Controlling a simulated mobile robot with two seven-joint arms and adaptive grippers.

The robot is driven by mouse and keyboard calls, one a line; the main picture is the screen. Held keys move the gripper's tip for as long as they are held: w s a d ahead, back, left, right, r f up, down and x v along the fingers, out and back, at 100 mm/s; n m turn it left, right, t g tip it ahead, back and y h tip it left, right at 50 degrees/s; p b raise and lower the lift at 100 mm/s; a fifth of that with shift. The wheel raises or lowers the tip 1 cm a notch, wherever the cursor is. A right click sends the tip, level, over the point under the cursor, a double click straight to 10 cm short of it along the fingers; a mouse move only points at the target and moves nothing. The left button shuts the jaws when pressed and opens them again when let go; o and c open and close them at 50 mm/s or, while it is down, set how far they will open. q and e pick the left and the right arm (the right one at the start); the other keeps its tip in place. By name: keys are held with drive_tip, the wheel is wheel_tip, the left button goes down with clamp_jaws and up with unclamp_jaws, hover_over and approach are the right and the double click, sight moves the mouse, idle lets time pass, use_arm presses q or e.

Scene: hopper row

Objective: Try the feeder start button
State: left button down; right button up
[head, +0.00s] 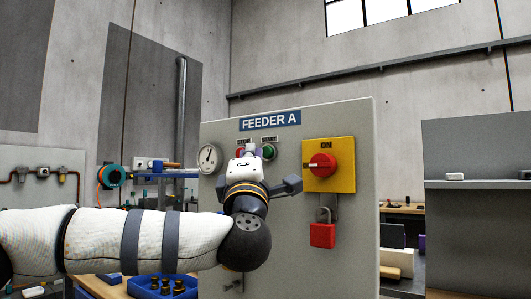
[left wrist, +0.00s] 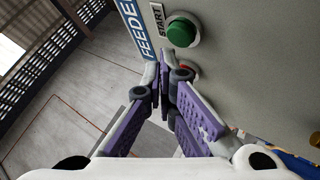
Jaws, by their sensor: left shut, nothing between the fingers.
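The grey panel (head: 350,240) carries a blue sign (head: 270,121) reading FEEDER A. The green START button (head: 268,151) shows just right of my left gripper (head: 245,157). The red STOP button (head: 240,153) is mostly hidden behind that gripper. In the left wrist view, the green button (left wrist: 183,31) stands out from the panel under its START label, and a bit of the red button (left wrist: 189,69) shows behind the fingers. My left gripper (left wrist: 165,65) is shut and empty, its tips near the panel beside the two buttons. I cannot tell whether they touch anything. My right gripper is out of view.
A yellow switch box (head: 343,178) with a red rotary knob (head: 322,165) is right of the buttons, marked ON. A red padlock (head: 322,235) hangs below it. A round gauge (head: 209,158) is left of the buttons. A blue bin (head: 150,290) stands low at left.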

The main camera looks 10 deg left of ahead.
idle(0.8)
use_arm(q)
drive_tip(key=shift+w+d, duration=0.15)
drive_tip(key=shift+w, duration=0.25)
drive_tip(key=shift+w+d, duration=0.15)
drive_tip(key=shift+w, duration=0.25)
idle(0.4)
idle(0.3)
drive_tip(key=shift+s+a+p, duration=0.25)
drive_tip(key=shift+s+p, duration=0.1)
drive_tip(key=shift+s, duration=0.45)
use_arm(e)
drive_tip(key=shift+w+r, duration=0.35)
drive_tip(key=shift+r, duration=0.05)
